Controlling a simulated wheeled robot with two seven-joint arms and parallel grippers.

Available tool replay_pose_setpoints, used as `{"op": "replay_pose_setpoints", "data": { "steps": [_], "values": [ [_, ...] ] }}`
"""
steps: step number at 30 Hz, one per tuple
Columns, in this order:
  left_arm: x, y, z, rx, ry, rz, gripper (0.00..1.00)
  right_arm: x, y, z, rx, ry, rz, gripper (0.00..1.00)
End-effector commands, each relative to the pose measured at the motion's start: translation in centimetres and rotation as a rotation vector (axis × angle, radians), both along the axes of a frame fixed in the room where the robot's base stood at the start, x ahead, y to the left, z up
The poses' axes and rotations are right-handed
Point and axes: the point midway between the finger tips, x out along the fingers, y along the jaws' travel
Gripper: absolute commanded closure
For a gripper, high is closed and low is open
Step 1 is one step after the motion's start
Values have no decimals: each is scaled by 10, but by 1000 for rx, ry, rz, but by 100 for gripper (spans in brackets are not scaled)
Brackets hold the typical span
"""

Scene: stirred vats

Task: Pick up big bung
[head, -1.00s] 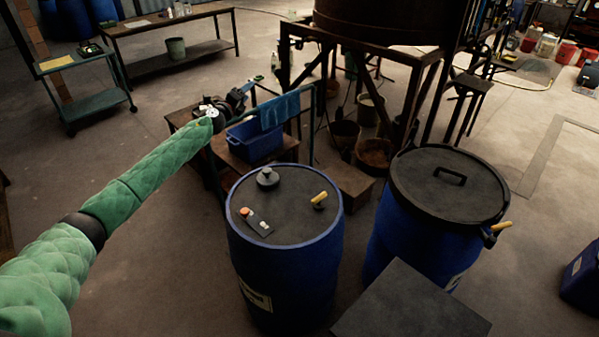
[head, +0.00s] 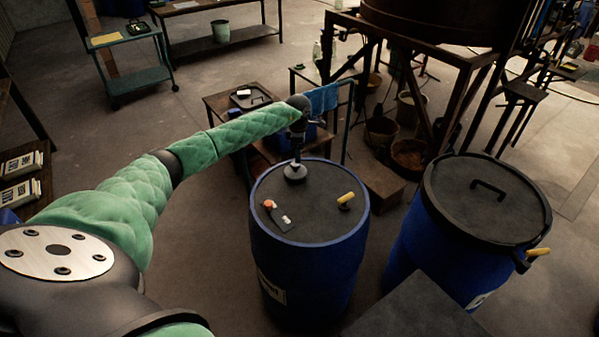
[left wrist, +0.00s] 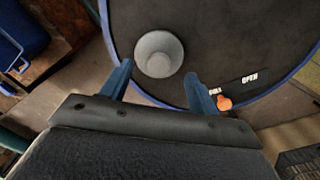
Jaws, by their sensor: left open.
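The big bung (head: 294,173) is a grey, round, stepped plug on the dark top of the open-rimmed blue drum (head: 310,275), near its back left edge. In the left wrist view, the bung (left wrist: 159,54) shows pale grey, just beyond and between the two blue fingers. My left gripper (head: 297,156) points down over the bung and hides its upper part. The fingers of this left gripper (left wrist: 158,85) are apart, with nothing held between them. Whether they touch the bung cannot be told. My right gripper is not in view.
On the drum top are a yellow-handled piece (head: 345,200) and a dark plate with an orange knob (head: 269,204). A lidded blue drum (head: 470,205) stands to the right. A wooden bench (head: 222,108) and a blue cloth (head: 323,99) on a rail are behind.

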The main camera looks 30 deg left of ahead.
Motion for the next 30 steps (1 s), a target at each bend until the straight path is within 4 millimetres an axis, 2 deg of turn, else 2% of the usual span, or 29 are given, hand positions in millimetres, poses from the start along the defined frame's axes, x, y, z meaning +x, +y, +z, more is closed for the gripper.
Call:
{"op": "replay_pose_setpoints", "data": {
  "steps": [5, 12, 17, 27, 30],
  "values": [
    [-6, 1, -3, 7, 32, -69, 39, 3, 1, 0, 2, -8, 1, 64],
    [-6, 2, -24, 5, 31, -71, 39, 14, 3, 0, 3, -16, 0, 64],
    [-6, 4, -32, 5, 30, -72, 39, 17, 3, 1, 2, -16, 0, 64],
    [-6, 13, -75, 3, 31, -70, 39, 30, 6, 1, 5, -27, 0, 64],
    [-6, 14, -79, 5, 30, -70, 39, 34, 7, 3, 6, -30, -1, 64]
  ]
}}
